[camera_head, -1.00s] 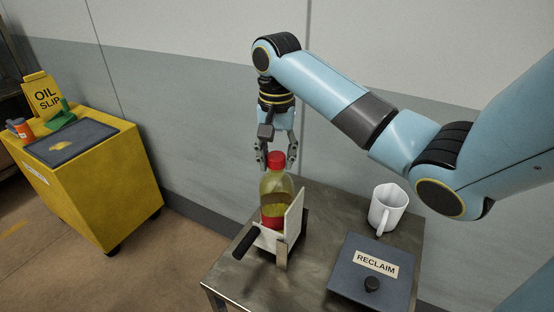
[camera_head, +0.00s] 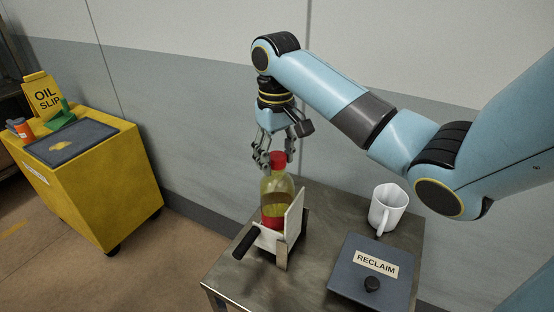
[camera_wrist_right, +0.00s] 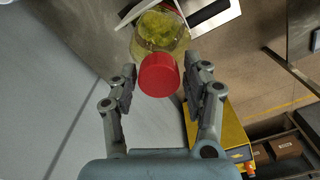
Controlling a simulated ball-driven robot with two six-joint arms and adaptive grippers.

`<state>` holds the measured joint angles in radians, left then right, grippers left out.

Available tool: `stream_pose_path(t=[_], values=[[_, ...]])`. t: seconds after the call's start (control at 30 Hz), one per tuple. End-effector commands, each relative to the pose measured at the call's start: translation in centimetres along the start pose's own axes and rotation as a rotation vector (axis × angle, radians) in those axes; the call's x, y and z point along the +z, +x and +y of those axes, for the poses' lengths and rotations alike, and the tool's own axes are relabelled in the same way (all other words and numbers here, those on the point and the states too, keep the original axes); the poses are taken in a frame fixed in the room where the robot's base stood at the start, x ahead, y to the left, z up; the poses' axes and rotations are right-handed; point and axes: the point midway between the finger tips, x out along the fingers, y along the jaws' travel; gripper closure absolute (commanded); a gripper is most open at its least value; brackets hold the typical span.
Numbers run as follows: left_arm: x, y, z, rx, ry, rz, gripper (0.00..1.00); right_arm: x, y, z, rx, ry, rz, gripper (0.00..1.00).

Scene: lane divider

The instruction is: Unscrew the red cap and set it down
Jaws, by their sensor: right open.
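The red cap (camera_head: 277,158) sits on top of a clear bottle (camera_head: 275,190) with yellow-green liquid, which stands upright in a white holder (camera_head: 293,221) with a black handle. My right gripper (camera_head: 269,165) is at cap height, its fingers pointing down beside the cap. In the right wrist view the red cap (camera_wrist_right: 158,75) lies between the two open fingertips (camera_wrist_right: 160,80), with a gap visible on each side. The bottle (camera_wrist_right: 160,32) shows behind the cap. My left gripper is not in view.
The metal table (camera_head: 235,283) also holds a white mug (camera_head: 388,208) and a dark box labelled RECLAIM (camera_head: 350,270). Bare tabletop lies in front of the holder. A yellow cart (camera_head: 110,185) with a dark mat (camera_head: 72,143) stands at the left.

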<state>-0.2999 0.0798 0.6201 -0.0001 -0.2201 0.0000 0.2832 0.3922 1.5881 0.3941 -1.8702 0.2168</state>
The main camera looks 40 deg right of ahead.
Motion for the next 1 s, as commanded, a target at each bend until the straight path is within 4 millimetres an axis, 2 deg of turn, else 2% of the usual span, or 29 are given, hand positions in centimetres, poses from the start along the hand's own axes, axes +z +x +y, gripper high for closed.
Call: stream_pose_path(t=[0.07, 0.17, 0.5, 0.6, 0.73, 0.9, 0.93, 1.0], values=[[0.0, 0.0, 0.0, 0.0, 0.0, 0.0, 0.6, 0.01, 0.01, 0.01, 0.0, 0.025, 0.0, 0.51], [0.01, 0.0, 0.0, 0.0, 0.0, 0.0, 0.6, 0.03, 0.01, 0.04, 0.0, 0.152, 0.0, 0.51], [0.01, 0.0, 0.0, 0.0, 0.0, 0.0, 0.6, 0.12, 0.02, 0.11, 0.001, 0.807, 0.0, 0.51], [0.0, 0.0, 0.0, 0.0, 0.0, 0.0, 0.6, 0.15, 0.02, 0.12, 0.001, 0.955, 0.0, 0.51], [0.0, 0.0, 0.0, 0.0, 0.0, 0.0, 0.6, 0.16, 0.02, 0.12, 0.001, 1.045, 0.0, 0.51], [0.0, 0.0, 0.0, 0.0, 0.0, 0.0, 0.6, 0.16, 0.02, 0.12, 0.001, 1.051, 0.0, 0.51], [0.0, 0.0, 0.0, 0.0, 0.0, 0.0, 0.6, 0.16, 0.02, 0.12, 0.001, 1.051, 0.0, 0.53], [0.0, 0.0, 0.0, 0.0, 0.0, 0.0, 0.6, 0.16, 0.02, 0.12, 0.001, 1.05, 0.0, 0.62]])
